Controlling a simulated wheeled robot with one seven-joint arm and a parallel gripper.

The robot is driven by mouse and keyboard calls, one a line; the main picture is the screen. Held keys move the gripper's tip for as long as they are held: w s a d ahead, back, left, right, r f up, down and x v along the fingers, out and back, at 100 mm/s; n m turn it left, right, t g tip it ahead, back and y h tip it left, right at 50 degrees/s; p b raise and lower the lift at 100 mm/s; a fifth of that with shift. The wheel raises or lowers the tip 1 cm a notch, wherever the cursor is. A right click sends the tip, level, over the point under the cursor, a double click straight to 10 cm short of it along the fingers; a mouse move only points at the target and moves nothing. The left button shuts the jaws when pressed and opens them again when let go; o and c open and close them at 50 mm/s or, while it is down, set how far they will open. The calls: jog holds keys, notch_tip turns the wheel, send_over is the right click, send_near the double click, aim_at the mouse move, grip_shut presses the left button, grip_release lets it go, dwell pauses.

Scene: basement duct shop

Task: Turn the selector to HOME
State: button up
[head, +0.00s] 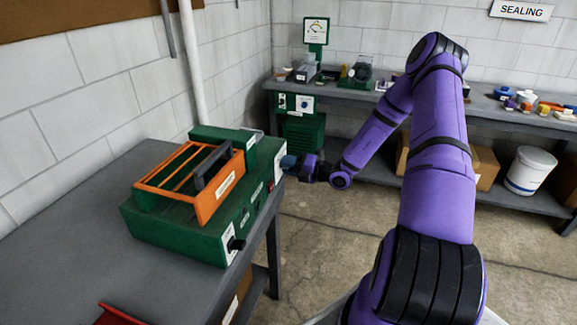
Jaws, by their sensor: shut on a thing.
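The green machine (180,232) sits on the grey bench at left, its control face turned right. My gripper (288,163) is at the far end of this face, against a white plate (279,160). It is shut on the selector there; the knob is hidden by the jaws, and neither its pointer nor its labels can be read. A second black knob (236,244) on a white plate is at the near end of the same face, clear of my gripper.
An orange frame (206,205) with a dark handle (212,165) sits on top of the machine. A red object (120,315) lies at the bench's near edge. A back bench (430,103) holds several small items. A white bucket (530,171) stands below it. Open floor lies between the benches.

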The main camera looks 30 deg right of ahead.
jog(key=shift+m, duration=1.5)
jog(key=o, duration=0.9)
jog(key=shift+d, duration=0.1)
jog(key=v, duration=1)
jog(key=shift+s+d, duration=0.2)
jog(key=shift+s, duration=0.1)
